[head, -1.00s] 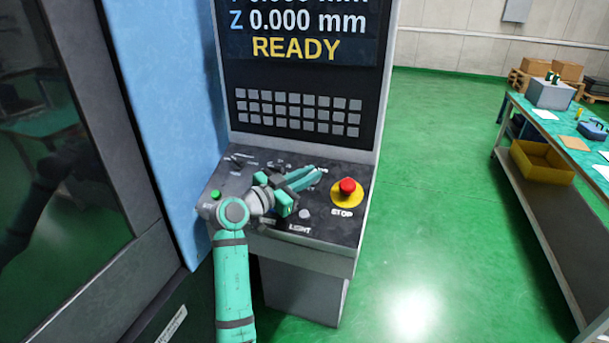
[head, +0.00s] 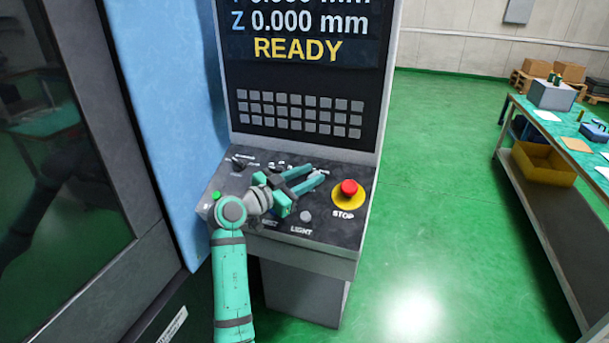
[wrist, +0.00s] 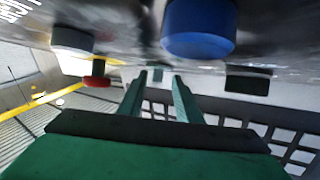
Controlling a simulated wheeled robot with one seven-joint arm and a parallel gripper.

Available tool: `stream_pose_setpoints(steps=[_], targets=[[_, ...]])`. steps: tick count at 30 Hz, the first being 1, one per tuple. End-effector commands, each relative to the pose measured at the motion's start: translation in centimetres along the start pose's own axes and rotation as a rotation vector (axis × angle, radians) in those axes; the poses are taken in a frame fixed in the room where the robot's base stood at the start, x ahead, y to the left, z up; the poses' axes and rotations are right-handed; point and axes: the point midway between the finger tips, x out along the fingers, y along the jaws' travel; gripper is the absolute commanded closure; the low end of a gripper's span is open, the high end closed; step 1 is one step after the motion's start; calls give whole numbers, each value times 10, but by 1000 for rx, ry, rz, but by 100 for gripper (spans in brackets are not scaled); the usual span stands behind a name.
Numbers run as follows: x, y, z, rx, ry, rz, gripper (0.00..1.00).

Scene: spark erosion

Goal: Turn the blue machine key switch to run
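My gripper (head: 317,175) is low over the black control panel (head: 335,232) of the blue machine (head: 165,100). Its two teal fingers are apart and point to the right and away. In the wrist view the fingers (wrist: 158,80) also stand apart, with a small greyish shape (wrist: 157,74) beyond or between their tips; I cannot tell if it is the key switch. A dark knob (head: 240,163) sits at the panel's back left; its label is too small to read. I cannot make out the key switch's position. The gripper hides the middle of the panel.
The red stop button (head: 348,188) on its yellow base is right of the fingers. A green button (head: 216,196) and a light button (head: 306,216) are near the arm. A blue round button (wrist: 200,28) is close above the fingers in the wrist view. The screen reads READY.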

Motion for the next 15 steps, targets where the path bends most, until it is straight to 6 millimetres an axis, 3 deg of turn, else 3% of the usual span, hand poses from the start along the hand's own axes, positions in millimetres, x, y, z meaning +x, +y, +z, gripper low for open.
stream_pose_setpoints(steps=[15], targets=[[-84, -4, 1, 0, 0, -6, 69]])
